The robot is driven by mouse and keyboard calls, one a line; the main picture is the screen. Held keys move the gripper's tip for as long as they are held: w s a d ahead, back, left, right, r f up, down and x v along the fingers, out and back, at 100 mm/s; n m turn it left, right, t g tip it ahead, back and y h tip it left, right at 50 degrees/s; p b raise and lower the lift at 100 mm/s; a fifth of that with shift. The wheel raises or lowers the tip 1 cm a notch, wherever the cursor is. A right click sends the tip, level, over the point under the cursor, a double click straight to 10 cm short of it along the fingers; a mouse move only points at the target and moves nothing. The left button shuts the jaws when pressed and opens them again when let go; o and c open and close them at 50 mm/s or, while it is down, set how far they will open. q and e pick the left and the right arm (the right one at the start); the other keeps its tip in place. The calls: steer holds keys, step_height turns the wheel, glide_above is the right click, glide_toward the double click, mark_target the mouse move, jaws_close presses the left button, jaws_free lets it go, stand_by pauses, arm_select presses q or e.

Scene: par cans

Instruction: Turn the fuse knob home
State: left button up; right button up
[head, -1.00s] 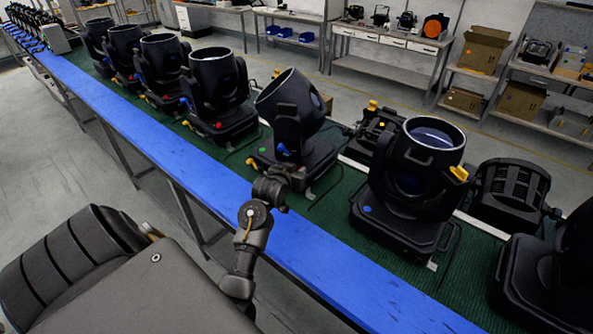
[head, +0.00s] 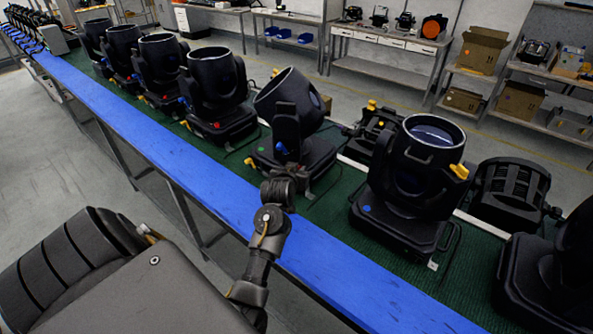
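A black moving-head par can (head: 287,125) with a tilted barrel stands on the green belt, just beyond my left gripper (head: 290,178). A blue knob (head: 282,150) shows on its side and a yellow part (head: 250,162) at its base corner. I cannot tell which part, if any, is the fuse knob. My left gripper is at the near side of this can's base, above the blue rail. My own wrist hides the fingers, so their opening and any contact cannot be seen. My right gripper is not in view.
A larger upright can (head: 416,180) stands to the right, with another dark can (head: 560,265) at the right edge. Several more cans line the belt to the left. The blue rail (head: 345,275) runs along the near edge. Shelves with cardboard boxes (head: 480,50) stand behind.

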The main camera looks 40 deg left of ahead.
arm_select(q)
steer(key=shift+o, duration=1.4)
steer(key=shift+s+d, duration=0.15)
steer(key=shift+s, duration=0.2)
steer(key=b+v, duration=0.1)
steer(key=v, duration=0.9)
steer(key=shift+r+b, duration=0.2)
steer(key=shift+b, duration=0.15)
